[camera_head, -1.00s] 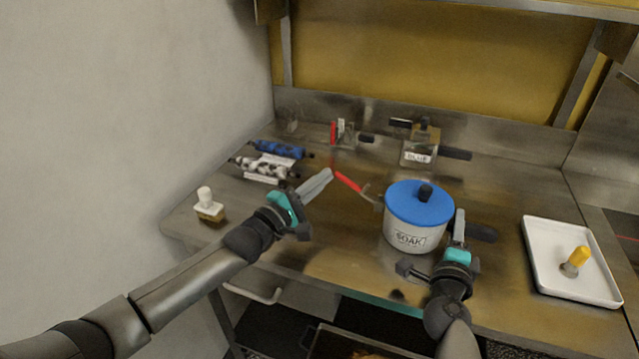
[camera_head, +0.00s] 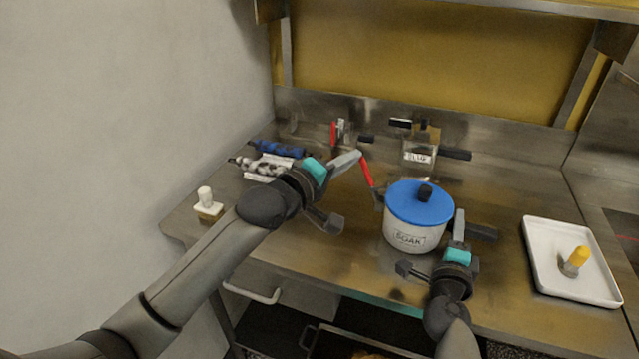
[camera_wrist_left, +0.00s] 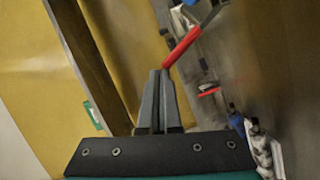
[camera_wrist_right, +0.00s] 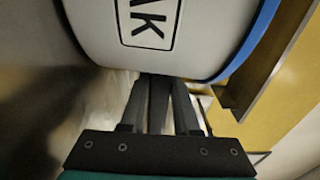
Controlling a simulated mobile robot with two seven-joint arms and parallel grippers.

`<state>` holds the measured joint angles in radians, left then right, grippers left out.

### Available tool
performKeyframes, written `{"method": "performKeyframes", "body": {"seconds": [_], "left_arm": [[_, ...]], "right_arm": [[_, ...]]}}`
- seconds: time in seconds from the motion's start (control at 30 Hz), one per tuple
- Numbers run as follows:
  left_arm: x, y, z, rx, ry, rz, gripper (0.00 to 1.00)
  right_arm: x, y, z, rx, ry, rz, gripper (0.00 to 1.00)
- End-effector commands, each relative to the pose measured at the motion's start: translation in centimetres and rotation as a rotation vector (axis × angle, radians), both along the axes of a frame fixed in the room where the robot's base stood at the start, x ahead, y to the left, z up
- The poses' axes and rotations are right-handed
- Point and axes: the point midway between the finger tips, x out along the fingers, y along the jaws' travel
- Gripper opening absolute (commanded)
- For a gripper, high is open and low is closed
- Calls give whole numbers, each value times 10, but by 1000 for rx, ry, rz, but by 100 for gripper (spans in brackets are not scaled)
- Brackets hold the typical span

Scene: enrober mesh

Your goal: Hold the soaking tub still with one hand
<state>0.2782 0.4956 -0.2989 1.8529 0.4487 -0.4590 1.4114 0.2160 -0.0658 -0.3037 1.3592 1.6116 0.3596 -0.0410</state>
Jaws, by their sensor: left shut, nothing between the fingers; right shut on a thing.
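The soaking tub (camera_head: 415,238) is white with a blue lid (camera_head: 415,207) and a SOAK label, upright on the bench. It also shows large in the right wrist view (camera_wrist_right: 200,30). My right gripper (camera_head: 460,220) is at its right side, shut on a dark side handle (camera_head: 484,232); the grip itself is partly hidden. My left gripper (camera_head: 358,155) is shut, up and left of the tub. Its fingertips meet the end of a red-handled tool (camera_head: 367,172), also in the left wrist view (camera_wrist_left: 182,46). The tool's grey lower end is by the tub's left side.
A white tray (camera_head: 540,280) with a yellow-handled item (camera_head: 576,260) is on the right. A labelled clear container (camera_head: 420,155) stands at the back. Blue (camera_head: 275,148) and spotted (camera_head: 258,166) rolls lie back left. A white-knobbed block (camera_head: 207,205) is near the left edge.

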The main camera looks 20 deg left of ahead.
Motion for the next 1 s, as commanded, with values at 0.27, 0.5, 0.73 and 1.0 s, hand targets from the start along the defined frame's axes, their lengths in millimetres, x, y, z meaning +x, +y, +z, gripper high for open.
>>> {"method": "performKeyframes", "body": {"seconds": [0.27,0.5,0.73,1.0], "left_arm": [[-2,-28,12,220,-18,-2,0],[-2,-29,12,253,-17,1,0],[-9,-15,18,255,-18,3,0],[-44,11,31,255,-17,-2,0]], "right_arm": [[0,1,-1,0,1,1,0],[0,0,-1,0,1,1,0],[0,0,-1,1,1,1,0],[0,0,-1,1,1,1,0]]}}
